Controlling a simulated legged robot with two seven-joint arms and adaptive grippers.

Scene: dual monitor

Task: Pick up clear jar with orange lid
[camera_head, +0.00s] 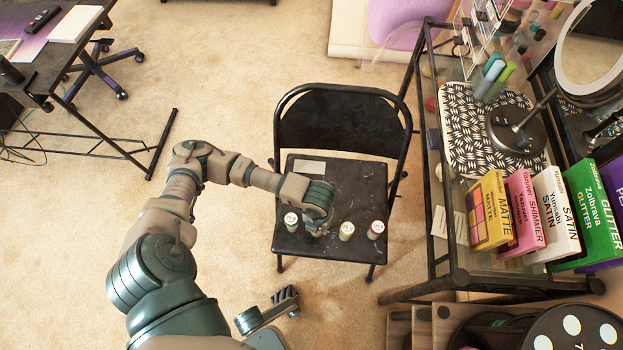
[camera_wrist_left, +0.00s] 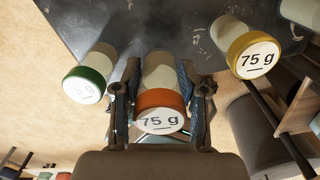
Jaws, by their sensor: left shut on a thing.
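The clear jar with orange lid (camera_wrist_left: 160,98) is in the left wrist view, its lid marked 75 g. My left gripper (camera_wrist_left: 161,105) is shut on it, one finger against each side. In the head view the left gripper (camera_head: 318,228) is over the front of the black chair seat (camera_head: 335,188) and mostly hides this jar. I cannot tell whether the jar touches the seat. A green-lidded jar (camera_head: 291,221) stands to its left; a yellow-lidded jar (camera_head: 347,231) stands to its right. My right gripper (camera_head: 287,298) is low in the head view, away from the chair; its opening is unclear.
A red-lidded jar (camera_head: 376,229) stands beyond the yellow one. A pale card (camera_head: 310,168) lies on the seat. The chair backrest (camera_head: 343,122) rises behind. A glass-topped table with palette boxes (camera_head: 490,210) is at right. Open carpet (camera_head: 75,260) lies at left.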

